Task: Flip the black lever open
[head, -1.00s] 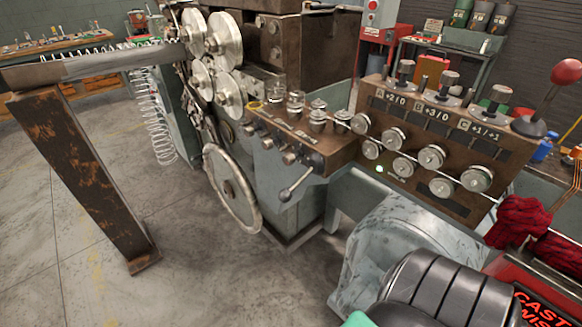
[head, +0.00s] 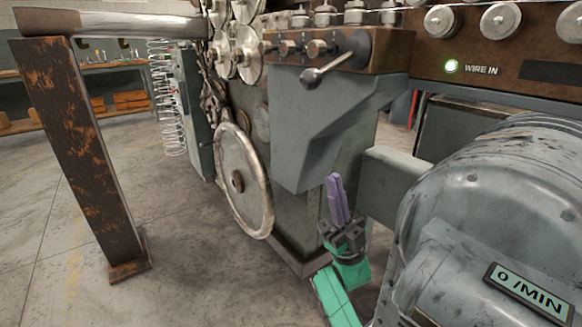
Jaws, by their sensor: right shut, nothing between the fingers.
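A lever (head: 329,66) with a dark hub and a greyish ball-ended handle is on the front of the brown control panel, upper centre. Its handle slants down to the left. I take it for the black lever, though its handle looks more metallic than black. My right gripper (head: 337,198) points upward below the panel, in front of the grey machine body. Its purple fingers are together with nothing between them. It is well below the lever and not touching it. My left gripper is not in view.
A large handwheel (head: 243,180) stands left of my right gripper. A grey motor housing (head: 490,190) fills the right side. A rusty post (head: 85,160) stands at the left. The grey overhang (head: 325,120) lies between gripper and lever. Open floor shows at lower left.

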